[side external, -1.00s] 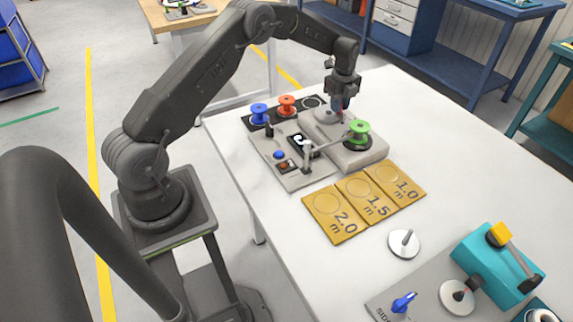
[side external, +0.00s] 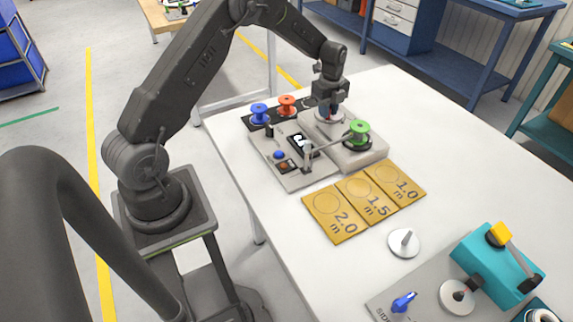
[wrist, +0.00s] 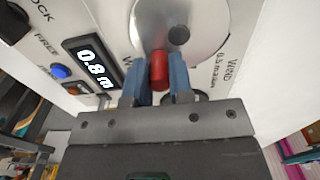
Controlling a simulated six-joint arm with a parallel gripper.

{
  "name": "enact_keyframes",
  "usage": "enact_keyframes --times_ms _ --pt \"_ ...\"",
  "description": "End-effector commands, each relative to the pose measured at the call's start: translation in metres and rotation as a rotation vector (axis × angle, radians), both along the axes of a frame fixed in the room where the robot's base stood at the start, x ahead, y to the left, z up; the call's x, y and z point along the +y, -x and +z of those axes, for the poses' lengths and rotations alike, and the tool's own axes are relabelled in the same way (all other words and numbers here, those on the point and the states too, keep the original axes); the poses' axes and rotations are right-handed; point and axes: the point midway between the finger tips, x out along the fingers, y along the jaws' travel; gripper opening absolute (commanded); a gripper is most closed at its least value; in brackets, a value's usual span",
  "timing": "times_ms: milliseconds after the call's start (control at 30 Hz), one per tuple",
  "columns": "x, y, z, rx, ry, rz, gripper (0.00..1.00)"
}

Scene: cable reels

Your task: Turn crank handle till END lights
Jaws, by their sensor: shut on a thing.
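The crank is a pale round disc (wrist: 205,22) on the winding machine, with a red upright handle (wrist: 160,70) near its edge. My gripper (wrist: 160,82) is shut on the red handle, with one blue finger on each side of it. In the side view my gripper (side external: 329,106) is low over the disc and hides the handle. The machine's display (wrist: 91,63) reads 0.8 m. A green reel (side external: 359,131) sits on the machine to the right of the crank. I cannot make out a lit END lamp.
A blue button (wrist: 61,72) is beside the display. Blue (side external: 259,113) and red (side external: 287,104) reels stand behind the machine. Yellow length cards (side external: 365,198) lie in front. A teal device (side external: 497,264) stands at the right front.

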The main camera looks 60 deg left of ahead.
Motion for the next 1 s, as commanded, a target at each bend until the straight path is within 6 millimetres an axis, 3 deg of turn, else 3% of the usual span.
enact_keyframes --times_ms 400,1000 --pt "0.024 0.008 0.0 -0.002 -0.002 0.003 0.04" --pt "0.048 -0.012 0.0 -0.003 -0.002 0.001 0.04"
